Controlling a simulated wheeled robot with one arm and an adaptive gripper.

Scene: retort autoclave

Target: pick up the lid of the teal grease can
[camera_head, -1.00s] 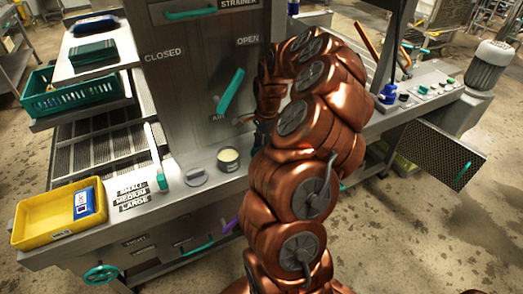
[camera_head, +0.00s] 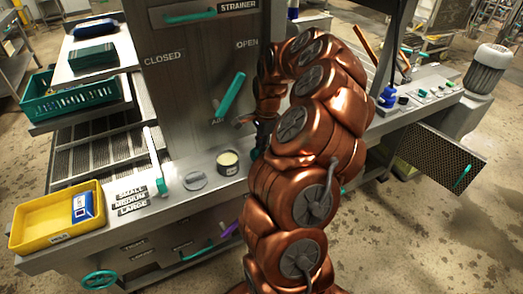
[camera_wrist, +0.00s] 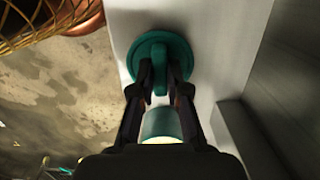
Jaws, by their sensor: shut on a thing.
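A round teal lid (camera_wrist: 143,48) with an upright tab shows in the wrist view. My gripper (camera_wrist: 160,85) is shut on the lid's tab, one dark finger on each side. A pale teal cylinder (camera_wrist: 162,123) with a cream end shows below the tab, partly hidden by the gripper body. In the head view an open can (camera_head: 228,163) with cream contents stands on the steel counter, just left of my gripper (camera_head: 257,152). My copper arm hides most of the gripper there, and the lid cannot be made out.
A flat grey disc (camera_head: 194,180) and a teal-handled lever (camera_head: 160,184) are left of the can. A yellow tray (camera_head: 35,235) with a blue pack sits at the counter's left end. A steel panel (camera_head: 185,85) with a teal handle rises behind. A green crate (camera_head: 75,102) stands at left.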

